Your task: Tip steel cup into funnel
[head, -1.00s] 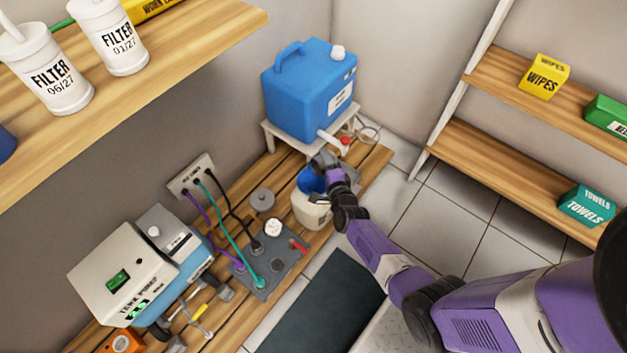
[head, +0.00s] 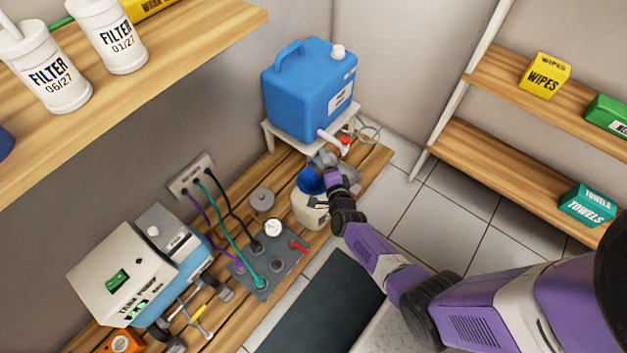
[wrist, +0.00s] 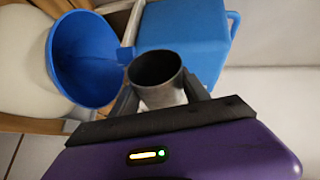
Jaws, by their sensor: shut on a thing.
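My gripper (wrist: 160,92) is shut on the steel cup (wrist: 156,68), a small grey cylinder whose dark open mouth faces the wrist camera. The blue funnel (wrist: 84,58) is just left of the cup in the wrist view, with its wide bowl visible. In the head view the funnel (head: 310,182) sits in the top of a whitish jug (head: 307,212) on the wooden bench. My gripper (head: 324,162) is close beside and behind the funnel rim there. The cup is hard to make out in the head view, and I cannot tell its exact tilt or contents.
A blue water container (head: 308,92) with a tap stands on a white stand (head: 285,142) just behind my gripper. A grey panel (head: 268,262) with hoses and a gauge lies left of the jug. Floor (head: 420,230) is clear to the right.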

